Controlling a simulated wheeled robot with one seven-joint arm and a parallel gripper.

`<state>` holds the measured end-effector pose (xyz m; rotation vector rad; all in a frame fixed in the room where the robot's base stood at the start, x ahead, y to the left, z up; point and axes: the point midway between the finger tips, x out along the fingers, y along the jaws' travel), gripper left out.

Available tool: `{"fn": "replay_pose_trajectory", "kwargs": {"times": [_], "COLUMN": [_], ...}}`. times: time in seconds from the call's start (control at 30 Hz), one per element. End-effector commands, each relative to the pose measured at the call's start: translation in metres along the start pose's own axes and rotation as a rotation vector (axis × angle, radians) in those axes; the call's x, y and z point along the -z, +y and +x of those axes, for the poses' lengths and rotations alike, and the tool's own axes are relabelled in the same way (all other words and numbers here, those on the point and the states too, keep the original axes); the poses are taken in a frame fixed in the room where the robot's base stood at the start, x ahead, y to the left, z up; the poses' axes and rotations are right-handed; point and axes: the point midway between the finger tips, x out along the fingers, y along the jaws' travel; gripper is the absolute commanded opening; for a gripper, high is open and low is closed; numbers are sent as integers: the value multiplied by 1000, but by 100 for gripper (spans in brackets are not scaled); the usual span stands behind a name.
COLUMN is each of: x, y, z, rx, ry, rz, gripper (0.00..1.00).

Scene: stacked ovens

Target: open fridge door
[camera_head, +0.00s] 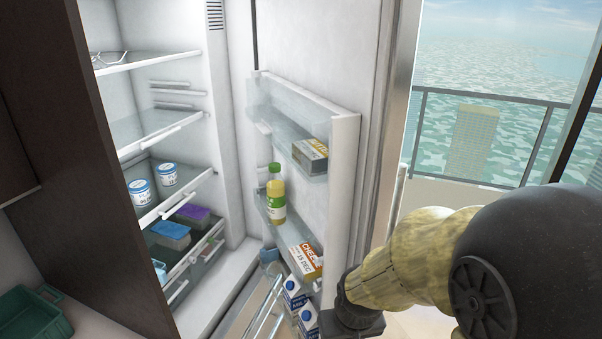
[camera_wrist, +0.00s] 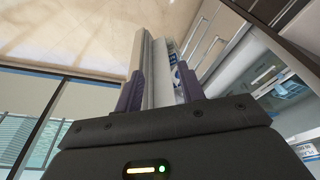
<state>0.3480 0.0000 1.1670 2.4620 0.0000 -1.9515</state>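The fridge door (camera_head: 343,175) stands swung open, its inner side with shelves facing the fridge interior. In the head view my gripper (camera_head: 345,322) is at the door's lower outer edge, and its fingers are mostly hidden there. In the wrist view my gripper (camera_wrist: 158,88) has its two dark fingers spread apart, one on each side of the pale door edge (camera_wrist: 158,70). Whether both fingers press on the door cannot be told. The fridge interior (camera_head: 165,125) is exposed to the left of the door.
Door shelves hold a yellow bottle (camera_head: 276,195), a butter box (camera_head: 310,155), a cheese box (camera_head: 306,260) and milk cartons (camera_head: 294,292). White tubs (camera_head: 140,191) stand on an inner shelf. A dark cabinet (camera_head: 80,130) borders the fridge at left. A glass railing (camera_head: 480,135) shows outside at right.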

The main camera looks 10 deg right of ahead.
Motion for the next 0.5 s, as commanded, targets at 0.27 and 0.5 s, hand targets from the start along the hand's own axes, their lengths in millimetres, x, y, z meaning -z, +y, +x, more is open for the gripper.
{"fn": "replay_pose_trajectory", "kwargs": {"times": [0.27,0.5], "x": [0,11], "y": [0,-7], "z": [0,0], "rx": [0,-4], "ry": [0,-30], "rz": [0,-116], "gripper": [39,0]}}
